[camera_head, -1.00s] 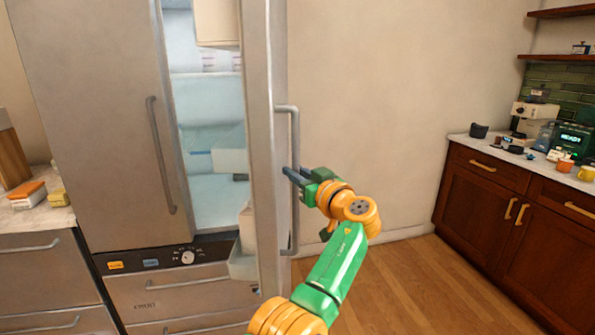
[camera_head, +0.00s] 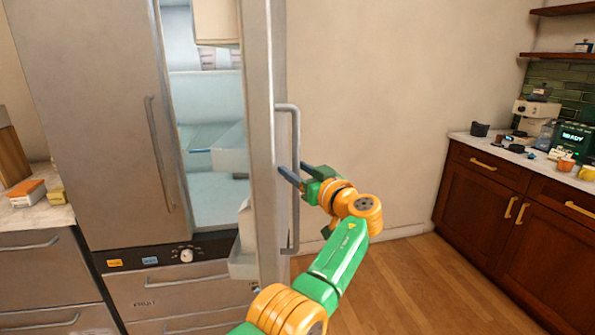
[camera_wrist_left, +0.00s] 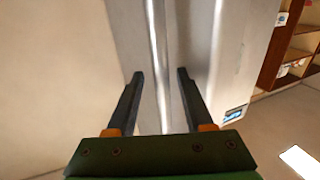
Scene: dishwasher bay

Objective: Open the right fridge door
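The right fridge door (camera_head: 262,120) stands swung out from the fridge body, so the lit shelves behind it show through a wide gap. Its long vertical handle (camera_head: 295,135) is on the outer face; in the left wrist view the handle bar (camera_wrist_left: 157,60) runs up between the fingers. My left gripper (camera_head: 293,170) is at the handle's middle with its fingers spread, one on each side of the bar. In the left wrist view the gripper (camera_wrist_left: 158,78) is open, with a gap beside the bar. My right gripper is not in view.
The left fridge door (camera_head: 95,120) is closed. Drawers (camera_head: 180,290) are below the fridge. A counter (camera_head: 38,216) with small boxes is at the left. Bare wall and open wood floor (camera_head: 410,280) lie right of the door, with dark cabinets (camera_head: 480,195) beyond.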

